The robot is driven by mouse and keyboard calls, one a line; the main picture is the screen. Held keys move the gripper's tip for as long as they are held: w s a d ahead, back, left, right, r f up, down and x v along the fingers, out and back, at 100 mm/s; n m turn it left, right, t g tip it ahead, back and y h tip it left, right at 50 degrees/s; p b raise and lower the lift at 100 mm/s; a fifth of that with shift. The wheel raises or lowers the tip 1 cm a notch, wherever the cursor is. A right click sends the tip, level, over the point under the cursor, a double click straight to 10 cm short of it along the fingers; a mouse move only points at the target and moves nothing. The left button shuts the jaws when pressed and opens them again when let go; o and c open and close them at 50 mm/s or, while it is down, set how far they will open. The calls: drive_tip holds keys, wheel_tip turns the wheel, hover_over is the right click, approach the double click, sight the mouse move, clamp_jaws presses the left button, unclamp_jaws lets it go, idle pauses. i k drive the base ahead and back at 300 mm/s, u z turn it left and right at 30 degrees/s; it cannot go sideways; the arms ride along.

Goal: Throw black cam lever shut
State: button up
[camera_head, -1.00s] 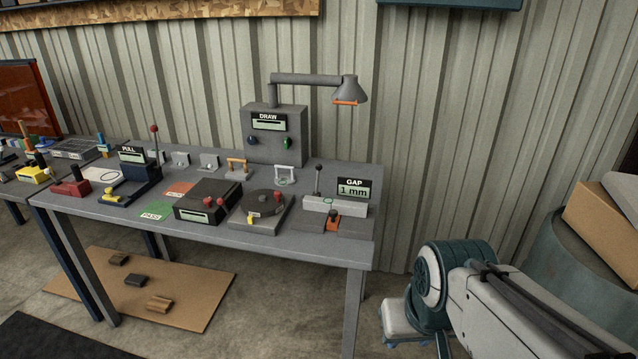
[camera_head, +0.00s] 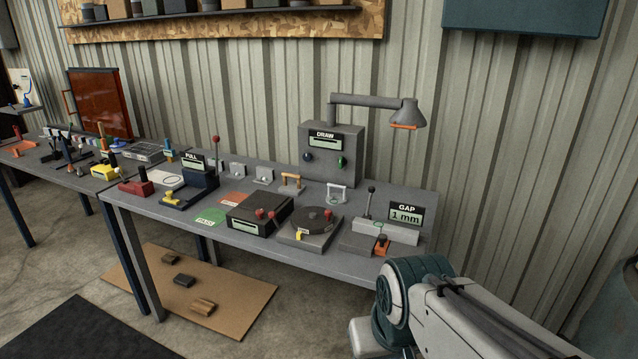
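I cannot tell for sure which part is the black cam lever. A thin lever with a dark knob (camera_head: 370,189) stands nearly upright at the grey block (camera_head: 386,232) beside the "GAP 1 mm" display (camera_head: 405,215), near the right end of the bench. Several small dark upright parts (camera_head: 67,147) also stand on the farther bench at the left, too small to make out. My arm (camera_head: 425,305) reaches in from the lower right, in front of the bench's right corner. My gripper is not in view.

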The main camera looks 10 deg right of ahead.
sight(372, 189)
drive_tip(key=u, duration=0.05)
drive_tip(key=i, duration=1.45)
drive_tip(key=z, duration=0.75)
